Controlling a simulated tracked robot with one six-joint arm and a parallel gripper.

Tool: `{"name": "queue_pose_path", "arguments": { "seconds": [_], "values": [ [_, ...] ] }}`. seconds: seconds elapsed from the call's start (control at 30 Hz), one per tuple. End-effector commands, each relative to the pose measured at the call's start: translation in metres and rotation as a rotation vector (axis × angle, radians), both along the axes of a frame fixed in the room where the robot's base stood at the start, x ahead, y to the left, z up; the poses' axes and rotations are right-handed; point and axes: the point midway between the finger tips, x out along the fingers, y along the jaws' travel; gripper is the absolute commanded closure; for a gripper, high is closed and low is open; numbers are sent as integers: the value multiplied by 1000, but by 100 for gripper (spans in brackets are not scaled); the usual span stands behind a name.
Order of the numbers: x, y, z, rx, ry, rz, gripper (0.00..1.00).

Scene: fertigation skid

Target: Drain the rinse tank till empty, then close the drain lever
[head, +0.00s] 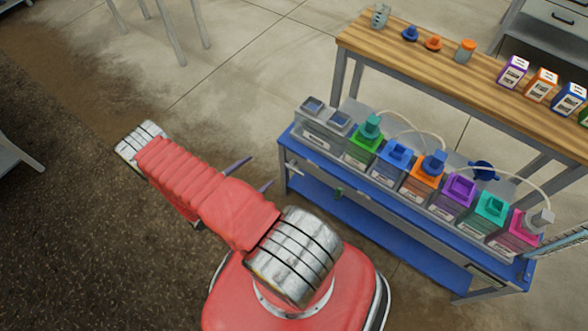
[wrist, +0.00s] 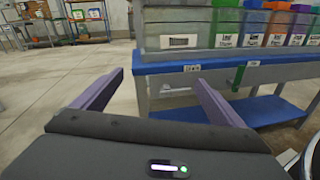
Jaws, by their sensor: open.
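The clear grey tank (head: 322,135) at the left end of the blue skid looks like the rinse tank; its lower part and label also show in the wrist view (wrist: 178,42). I cannot tell its liquid level. Below it, a pale horizontal lever (wrist: 180,87) sits under the skid's top edge, beneath a small white label. A green handle (wrist: 239,77) hangs to its right, and shows small in the head view (head: 338,191). My gripper (head: 255,174) is open and empty, apart from the skid's left front. In the wrist view the pale lever appears near its right finger (wrist: 215,103).
Several coloured tanks (head: 407,176) line the skid right of the clear tank, with hoses above. A wooden bench (head: 440,62) with bottles and boxes stands behind. The blue lower shelf (head: 375,232) juts below. The floor left of the skid is clear.

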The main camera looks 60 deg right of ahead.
Motion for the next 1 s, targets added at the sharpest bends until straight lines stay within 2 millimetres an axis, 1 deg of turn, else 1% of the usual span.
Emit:
{"name": "queue_pose_path", "arguments": {
  "seconds": [0.03,0.2,0.3,0.43,0.6,1.0],
  "values": [
    [-9,0,-14,-1,27,19,8],
    [-34,-1,-51,-11,92,84,8],
    [-49,-1,-71,-14,129,123,8],
    [-64,0,-90,-14,163,162,8],
    [-72,1,-100,-14,178,184,8],
    [-72,0,-100,-14,178,184,8]
  ]
}}
